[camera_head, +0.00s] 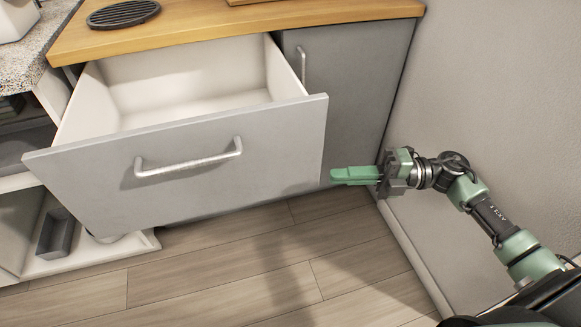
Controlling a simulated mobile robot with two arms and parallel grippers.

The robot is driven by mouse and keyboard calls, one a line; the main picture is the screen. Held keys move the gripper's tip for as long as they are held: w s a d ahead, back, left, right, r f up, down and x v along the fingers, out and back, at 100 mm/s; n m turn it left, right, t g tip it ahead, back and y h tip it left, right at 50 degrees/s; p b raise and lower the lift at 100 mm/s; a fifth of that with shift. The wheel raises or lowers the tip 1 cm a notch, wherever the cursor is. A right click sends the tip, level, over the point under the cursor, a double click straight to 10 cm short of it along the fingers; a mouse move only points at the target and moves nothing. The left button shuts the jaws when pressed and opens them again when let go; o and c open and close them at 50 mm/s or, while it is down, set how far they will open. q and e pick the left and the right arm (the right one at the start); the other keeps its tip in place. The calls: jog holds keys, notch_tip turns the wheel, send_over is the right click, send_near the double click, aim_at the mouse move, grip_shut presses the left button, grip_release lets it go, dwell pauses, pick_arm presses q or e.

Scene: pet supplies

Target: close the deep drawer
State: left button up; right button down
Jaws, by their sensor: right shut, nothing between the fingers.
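The deep drawer (277,140) is pulled well out from under the wooden counter. Its grey front has a metal bar handle (190,163), and its pale inside (190,80) looks empty. My right gripper (335,176) is shut and empty. Its green fingers point left, close to the lower right corner of the drawer front. I cannot tell whether they touch it. My left gripper is not in view.
A grey cabinet door (350,90) with a vertical handle stands right of the drawer. The wall (480,100) is close on the right. Open shelves (85,262) are at the left. A dark round trivet (123,14) lies on the wooden counter (200,25). The plank floor (220,270) in front is clear.

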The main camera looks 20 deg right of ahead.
aim_at(289, 164)
jog(key=w+x, duration=0.1)
jog(key=x, duration=0.6)
jog(key=w+b+x, duration=0.1)
jog(key=x, duration=0.2)
jog(key=shift+w+r, duration=0.1)
jog(key=shift+w, duration=0.3)
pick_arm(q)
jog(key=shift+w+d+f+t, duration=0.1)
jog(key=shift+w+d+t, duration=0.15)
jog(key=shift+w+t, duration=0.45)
pick_arm(e)
jog(key=shift+w, duration=0.3)
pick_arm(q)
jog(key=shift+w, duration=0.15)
pick_arm(e)
jog(key=shift+w, duration=0.1)
